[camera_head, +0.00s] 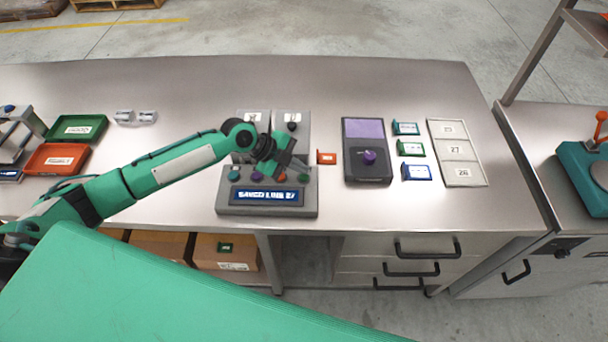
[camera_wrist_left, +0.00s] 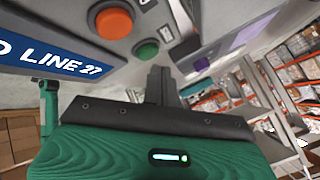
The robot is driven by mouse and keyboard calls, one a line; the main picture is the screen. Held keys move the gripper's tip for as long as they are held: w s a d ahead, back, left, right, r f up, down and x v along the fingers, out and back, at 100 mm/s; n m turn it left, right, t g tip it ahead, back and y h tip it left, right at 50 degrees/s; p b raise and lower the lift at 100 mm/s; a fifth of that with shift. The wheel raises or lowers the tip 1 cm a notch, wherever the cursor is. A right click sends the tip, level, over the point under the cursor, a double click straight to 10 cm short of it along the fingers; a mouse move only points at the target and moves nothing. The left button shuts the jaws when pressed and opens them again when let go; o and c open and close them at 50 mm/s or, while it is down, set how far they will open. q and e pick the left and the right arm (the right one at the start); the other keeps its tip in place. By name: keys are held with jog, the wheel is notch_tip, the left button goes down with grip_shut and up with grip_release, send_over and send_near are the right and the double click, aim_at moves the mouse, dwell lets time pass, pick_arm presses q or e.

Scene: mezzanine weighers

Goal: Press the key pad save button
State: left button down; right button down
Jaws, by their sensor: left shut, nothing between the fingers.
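The key pad (camera_head: 224,206) is a grey console on the metal bench. Its blue display (camera_head: 267,196) appears to read "SAVED LINE 27"; the wrist view shows the end of that text. Coloured buttons sit in a row above the display, including a purple button (camera_head: 257,176) and, in the wrist view, an orange button (camera_wrist_left: 114,22) and a green button (camera_wrist_left: 146,50). My left gripper (camera_head: 272,173) is shut and empty over the button row, partly hiding it. In the wrist view its fingertips (camera_wrist_left: 161,74) are near the green button; I cannot tell whether they touch anything. The save button's label is not readable.
Right of the key pad are a small orange tag block (camera_head: 326,158), a dark device with a purple knob (camera_head: 367,185), several small tag blocks and a numbered tray (camera_head: 434,133). Green (camera_head: 55,139) and orange (camera_head: 39,168) trays stand left. The bench front right of the key pad is clear.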

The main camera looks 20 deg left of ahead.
aim_at(299, 176)
pick_arm(q)
jog(key=shift+r, duration=0.15)
jog(key=shift+r+p, duration=1.35)
jog(key=shift+r, duration=1.05)
